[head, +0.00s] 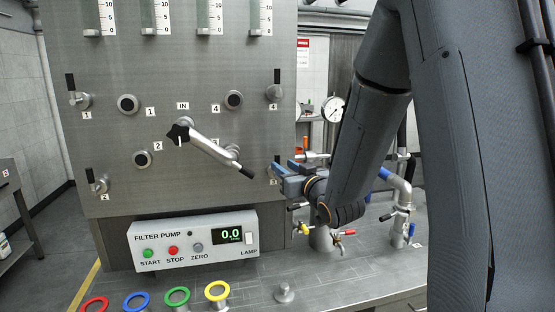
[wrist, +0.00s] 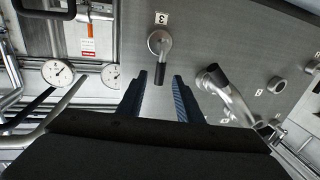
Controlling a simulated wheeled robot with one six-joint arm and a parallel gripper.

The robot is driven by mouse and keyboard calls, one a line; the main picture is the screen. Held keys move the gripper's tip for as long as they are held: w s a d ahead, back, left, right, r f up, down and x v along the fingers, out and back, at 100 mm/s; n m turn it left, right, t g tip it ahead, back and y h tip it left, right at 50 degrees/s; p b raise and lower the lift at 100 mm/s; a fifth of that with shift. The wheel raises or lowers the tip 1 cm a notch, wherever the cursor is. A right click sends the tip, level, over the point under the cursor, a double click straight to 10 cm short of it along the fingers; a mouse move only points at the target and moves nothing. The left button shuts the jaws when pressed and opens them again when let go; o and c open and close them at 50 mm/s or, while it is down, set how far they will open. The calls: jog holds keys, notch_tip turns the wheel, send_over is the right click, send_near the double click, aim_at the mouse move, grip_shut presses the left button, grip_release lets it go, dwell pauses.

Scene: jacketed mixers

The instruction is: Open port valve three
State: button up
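Port valve three (wrist: 160,42) is a round metal valve with a black-tipped lever (wrist: 159,73), above which the label 3 (wrist: 161,18) shows in the wrist view. The lever points down in that view; in the head view, its black handle (head: 277,159) stands upward on the panel's lower right. My gripper (wrist: 159,78) is open, with one blue finger on each side of the lever's end and a visible gap at both sides. In the head view, my gripper (head: 283,168) is at the panel's right edge and partly hides the valve.
A swivel pipe (head: 208,146) with a black-tipped end (head: 247,173) lies left of my gripper; it is close by in the wrist view (wrist: 230,95). Pipes with coloured valves (head: 395,205) and a gauge (head: 333,109) stand right. The pump box (head: 195,241) is below left.

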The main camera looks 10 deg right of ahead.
aim_at(279, 162)
jog(key=w, duration=0.2)
jog(key=w+a+p, duration=0.1)
jog(key=w, duration=0.2)
jog(key=shift+w+p, duration=0.3)
jog(key=shift+w, duration=0.05)
grip_shut()
